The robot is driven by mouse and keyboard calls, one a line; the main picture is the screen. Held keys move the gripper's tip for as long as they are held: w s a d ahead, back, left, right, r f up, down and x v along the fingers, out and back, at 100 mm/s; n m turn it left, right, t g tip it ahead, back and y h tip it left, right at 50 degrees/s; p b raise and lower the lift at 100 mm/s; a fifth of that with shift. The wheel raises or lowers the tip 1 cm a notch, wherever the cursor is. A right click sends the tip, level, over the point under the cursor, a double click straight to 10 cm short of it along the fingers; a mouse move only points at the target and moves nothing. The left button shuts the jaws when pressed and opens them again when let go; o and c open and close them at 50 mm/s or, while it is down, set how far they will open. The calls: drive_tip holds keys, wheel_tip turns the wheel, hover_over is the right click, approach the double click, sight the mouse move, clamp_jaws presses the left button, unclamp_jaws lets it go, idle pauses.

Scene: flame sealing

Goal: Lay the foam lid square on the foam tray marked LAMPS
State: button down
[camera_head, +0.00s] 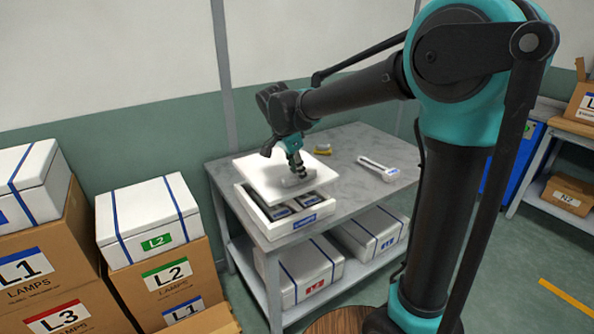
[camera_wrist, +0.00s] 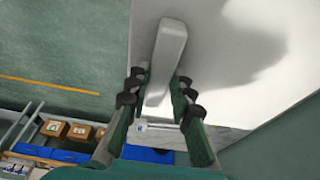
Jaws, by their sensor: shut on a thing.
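The white foam lid (camera_head: 262,176) is a flat square slab with a raised grip bar (camera_wrist: 166,55) on top. My gripper (camera_head: 297,172) is shut on that bar, with one finger on each side of it in the wrist view (camera_wrist: 158,92). The lid is above the white foam tray (camera_head: 262,222), set toward its back, so the tray's front part with dark, pale-labelled contents shows. The tray stands on the grey table's front left part. Its blue front label (camera_head: 308,220) is too small to read. Whether the lid touches the tray's back rim is unclear.
A white tool (camera_head: 377,168) and a small yellow-and-white item (camera_head: 322,149) lie on the grey table (camera_head: 365,198). Lidded white boxes (camera_head: 368,236) fill the shelf below. Cartons and a foam box marked L2 (camera_head: 155,218) stand left.

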drive_tip(key=shift+s+a+f, duration=0.2)
drive_tip(key=shift+a, duration=0.1)
hover_over(296, 208)
drive_tip(key=shift+w+f, duration=0.1)
drive_tip(key=shift+f, duration=3.6)
drive_tip(key=c, duration=1.3)
unclamp_jaws()
drive_tip(key=shift+o, duration=0.2)
drive_tip(key=shift+d+r, duration=0.1)
drive_tip(key=shift+r, duration=3.4)
